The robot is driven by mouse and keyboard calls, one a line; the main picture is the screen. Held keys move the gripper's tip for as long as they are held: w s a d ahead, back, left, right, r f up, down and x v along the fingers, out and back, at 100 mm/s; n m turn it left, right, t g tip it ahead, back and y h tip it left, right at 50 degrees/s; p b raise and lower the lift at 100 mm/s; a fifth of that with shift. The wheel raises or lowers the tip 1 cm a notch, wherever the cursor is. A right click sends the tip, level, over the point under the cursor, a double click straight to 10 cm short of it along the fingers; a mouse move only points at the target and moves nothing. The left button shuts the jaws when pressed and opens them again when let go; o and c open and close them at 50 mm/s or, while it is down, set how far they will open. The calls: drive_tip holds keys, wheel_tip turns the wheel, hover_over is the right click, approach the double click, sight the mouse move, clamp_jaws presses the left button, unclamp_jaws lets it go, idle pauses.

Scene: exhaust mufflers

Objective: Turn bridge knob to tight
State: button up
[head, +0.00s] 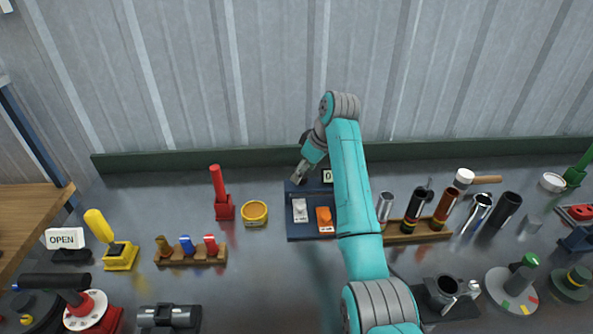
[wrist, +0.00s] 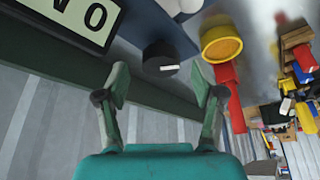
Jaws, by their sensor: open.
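A black round knob (wrist: 160,58) with a white pointer mark shows in the wrist view on the blue panel, just beyond my fingertips. I take it for the bridge knob; no tight mark is readable. My gripper (wrist: 166,88) is open and empty, its two fingers spread to either side below the knob, apart from it. In the head view my gripper (head: 298,176) hangs over the back left corner of the blue panel (head: 291,228) and the knob is hidden there. A display plate (wrist: 78,18) with partly cut-off characters sits left of the knob in the wrist view.
The panel also bears a grey switch (head: 300,211) and an orange switch (head: 324,218). A yellow round dish (head: 254,213) and a red upright handle (head: 220,193) stand to its left. A wooden rack (head: 418,233) with tubes stands to its right. A green rail (head: 190,159) runs behind.

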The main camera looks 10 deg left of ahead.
drive_tip(key=shift+x, duration=0.75)
drive_tip(key=c, duration=1.1)
drive_tip(key=shift+c, duration=0.2)
drive_tip(key=shift+a+m, duration=0.1)
drive_tip(key=shift+m, duration=0.2)
drive_tip(key=m+t, duration=0.1)
drive_tip(key=m, duration=0.1)
drive_tip(key=m+h, duration=0.1)
drive_tip(key=m, duration=0.2)
drive_tip(key=shift+s+t+h, duration=0.1)
drive_tip(key=shift+t+h, duration=0.2)
drive_tip(key=shift+t, duration=0.1)
drive_tip(key=m+h, duration=0.1)
drive_tip(key=m, duration=0.2)
drive_tip(key=m+h, duration=0.1)
drive_tip(key=m, duration=0.2)
drive_tip(key=shift+a+t, duration=0.1)
drive_tip(key=shift+t, duration=0.3)
drive_tip(key=shift+m, duration=0.3)
